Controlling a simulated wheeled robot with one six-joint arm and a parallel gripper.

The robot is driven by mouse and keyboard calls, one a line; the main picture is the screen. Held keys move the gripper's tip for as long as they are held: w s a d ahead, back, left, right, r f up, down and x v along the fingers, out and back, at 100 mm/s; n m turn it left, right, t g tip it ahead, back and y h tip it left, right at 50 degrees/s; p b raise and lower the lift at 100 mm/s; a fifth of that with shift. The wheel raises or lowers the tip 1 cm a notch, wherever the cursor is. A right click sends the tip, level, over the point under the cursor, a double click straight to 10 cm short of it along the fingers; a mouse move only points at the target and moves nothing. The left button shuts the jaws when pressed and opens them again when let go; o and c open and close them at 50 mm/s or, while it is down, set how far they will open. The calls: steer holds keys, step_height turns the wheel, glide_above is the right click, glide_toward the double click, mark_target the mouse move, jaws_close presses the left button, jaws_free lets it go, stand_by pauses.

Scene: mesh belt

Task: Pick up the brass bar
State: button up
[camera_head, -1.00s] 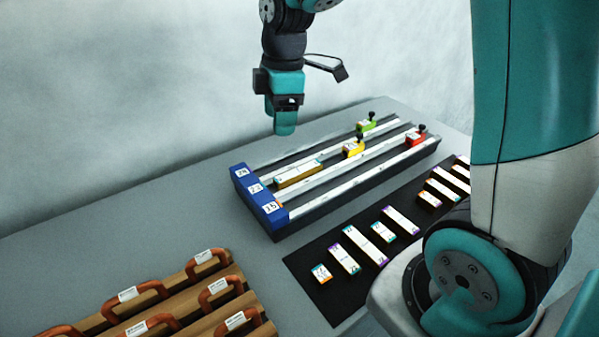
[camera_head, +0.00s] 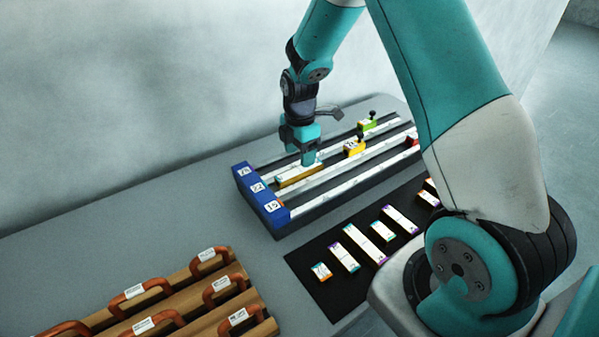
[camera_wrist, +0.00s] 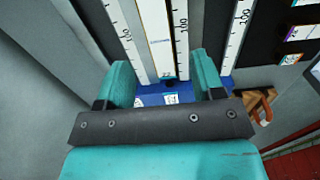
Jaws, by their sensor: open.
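The brass bar (camera_head: 290,180) has a white labelled top with cyan marks and a dull gold side. It lies in a channel of the rail fixture (camera_head: 332,219), near the blue end block. My gripper (camera_head: 309,160) is open and low over the far end of the bar, partly hiding it. In the wrist view the bar (camera_wrist: 155,35) runs up between the two teal fingers of my gripper (camera_wrist: 164,80). I cannot tell how far down the fingers reach along its sides.
A yellow stop (camera_head: 354,149), a green stop (camera_head: 368,124) and a partly hidden red stop sit on the fixture. Several white-topped bars lie on a black mat (camera_head: 322,294) in front. Brown pieces with orange handles (camera_head: 142,290) stand at the lower left.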

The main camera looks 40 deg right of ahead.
mark_target(300, 170)
steer(key=shift+f+p, duration=0.75)
steer(key=shift+f, duration=1.95)
jaws_close()
